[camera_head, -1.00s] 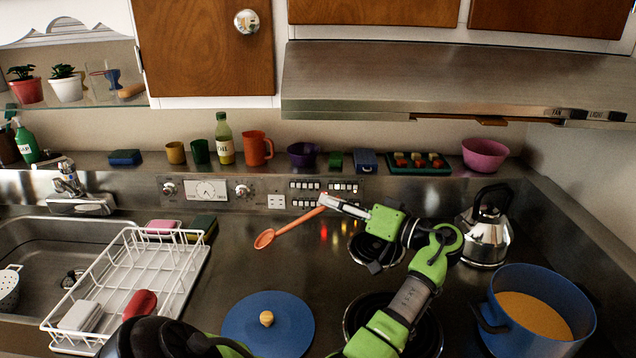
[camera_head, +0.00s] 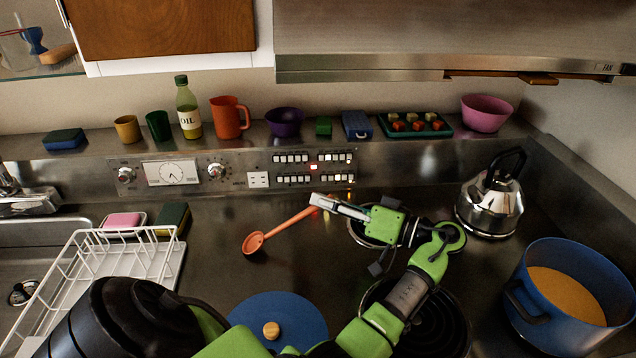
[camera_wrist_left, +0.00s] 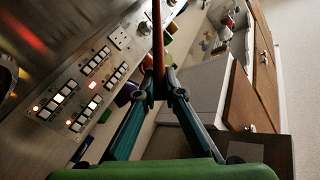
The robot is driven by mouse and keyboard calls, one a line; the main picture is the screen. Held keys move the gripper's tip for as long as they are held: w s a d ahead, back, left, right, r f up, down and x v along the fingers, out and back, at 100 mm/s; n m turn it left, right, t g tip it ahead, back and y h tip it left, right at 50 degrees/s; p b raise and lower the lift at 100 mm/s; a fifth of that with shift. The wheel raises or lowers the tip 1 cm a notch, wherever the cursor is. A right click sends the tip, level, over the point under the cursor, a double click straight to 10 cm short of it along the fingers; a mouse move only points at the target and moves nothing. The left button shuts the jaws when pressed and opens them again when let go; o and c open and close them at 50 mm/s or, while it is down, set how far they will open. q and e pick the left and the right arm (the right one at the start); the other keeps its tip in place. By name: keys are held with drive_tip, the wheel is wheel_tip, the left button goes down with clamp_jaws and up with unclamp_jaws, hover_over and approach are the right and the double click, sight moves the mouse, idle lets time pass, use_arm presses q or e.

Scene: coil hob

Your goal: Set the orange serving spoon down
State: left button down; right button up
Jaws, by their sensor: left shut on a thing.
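The orange serving spoon (camera_head: 285,228) is in my left gripper (camera_head: 320,200), gripped at its handle end. Its bowl points left and toward the front, over the steel hob top in front of the control panel. Whether the bowl touches the steel or hangs above it, I cannot tell. In the left wrist view, the orange handle (camera_wrist_left: 158,45) runs up from between the closed fingers (camera_wrist_left: 160,88), and its bowl is out of sight. My right gripper is not in the frames.
A blue lid (camera_head: 300,305) lies in front of the spoon. Coil burners (camera_head: 440,325) lie under and beside my arm. A blue pot (camera_head: 530,310) and a kettle (camera_head: 488,205) stand right. The white dish rack (camera_head: 140,260) is left. Bare steel (camera_head: 215,225) lies left of the spoon.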

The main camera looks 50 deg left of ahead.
use_arm(q)
drive_tip(key=shift+d+r, duration=0.2)
drive_tip(key=shift+d, duration=0.45)
drive_tip(key=c, duration=2.3)
unclamp_jaws()
drive_tip(key=shift+d+f, duration=0.15)
drive_tip(key=shift+f, duration=0.05)
drive_tip(key=shift+c, duration=0.2)
drive_tip(key=shift+o, duration=0.9)
drive_tip(key=b+v, duration=0.3)
drive_tip(key=v, duration=0.4)
drive_tip(key=shift+d+r, duration=0.15)
drive_tip(key=shift+r, duration=0.15)
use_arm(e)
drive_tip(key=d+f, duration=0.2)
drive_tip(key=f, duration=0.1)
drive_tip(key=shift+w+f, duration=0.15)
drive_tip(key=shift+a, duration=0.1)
